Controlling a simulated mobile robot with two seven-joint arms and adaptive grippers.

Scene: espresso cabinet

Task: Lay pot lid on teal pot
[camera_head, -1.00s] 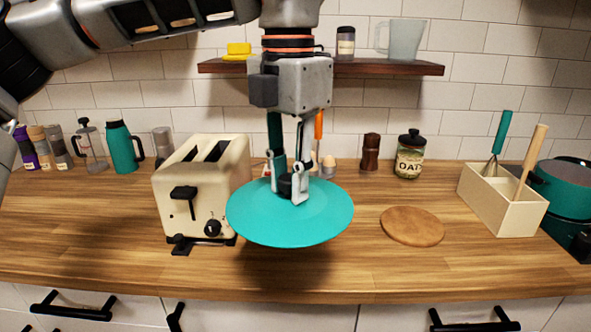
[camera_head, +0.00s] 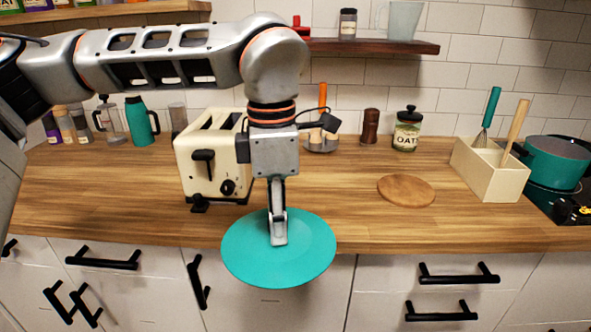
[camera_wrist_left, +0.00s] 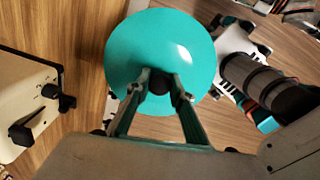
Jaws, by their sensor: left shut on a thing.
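The teal pot lid (camera_head: 305,262) is round and hangs roughly level at the counter's front edge. My left gripper (camera_head: 279,238) points down and is shut on the lid's dark knob. In the left wrist view the two fingers (camera_wrist_left: 163,88) close on the knob at the middle of the lid (camera_wrist_left: 150,45). The teal pot (camera_head: 557,165) stands at the far right of the counter on a black stove (camera_head: 566,205), well to the right of the lid. The pot's right side is cut off by the frame. My right gripper is not in view.
A cream toaster (camera_head: 210,160) stands behind and left of the lid. A round wooden board (camera_head: 406,190) lies right of it. A cream utensil box (camera_head: 490,170) with a whisk stands just left of the pot. An oats jar (camera_head: 407,132) is farther back. The counter (camera_head: 345,210) between lid and board is clear.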

